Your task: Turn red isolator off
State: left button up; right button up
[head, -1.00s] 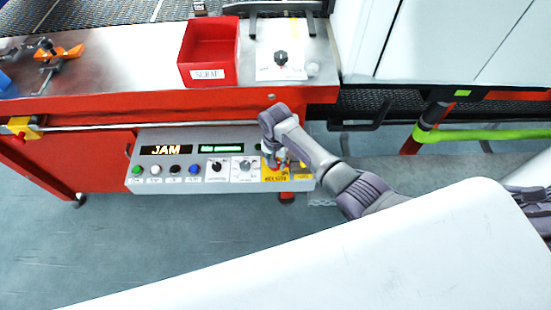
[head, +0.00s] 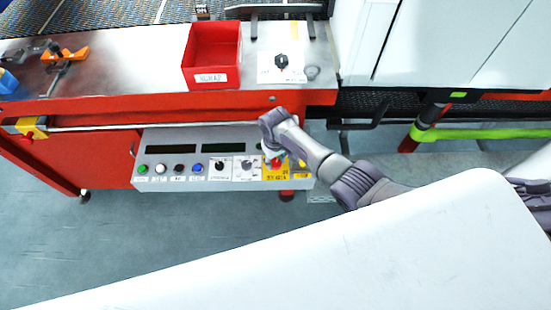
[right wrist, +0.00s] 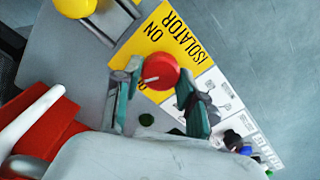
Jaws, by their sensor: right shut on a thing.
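The red isolator knob (right wrist: 160,70) sits on a yellow plate (right wrist: 178,38) marked ISOLATOR and ON. In the head view the knob (head: 277,162) shows partly, at the right end of the grey control panel (head: 215,178). The two fingers of my right gripper (right wrist: 158,79) are on either side of the knob and shut on it. A white mark on the knob points toward the lower left, near a letter O partly hidden by a finger. The two panel displays (head: 171,149) are dark. My left gripper is not in view.
The panel has a row of coloured buttons (head: 197,168) and two black selector knobs (head: 220,163) left of the isolator. A red bin (head: 211,82) stands on the bench above.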

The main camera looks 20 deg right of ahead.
aim_at(275, 162)
jog(key=n, duration=0.5)
dwell(0.6)
jog(key=o, duration=1.1)
jog(key=shift+o, duration=0.2)
notch_tip(275, 162, up, 12)
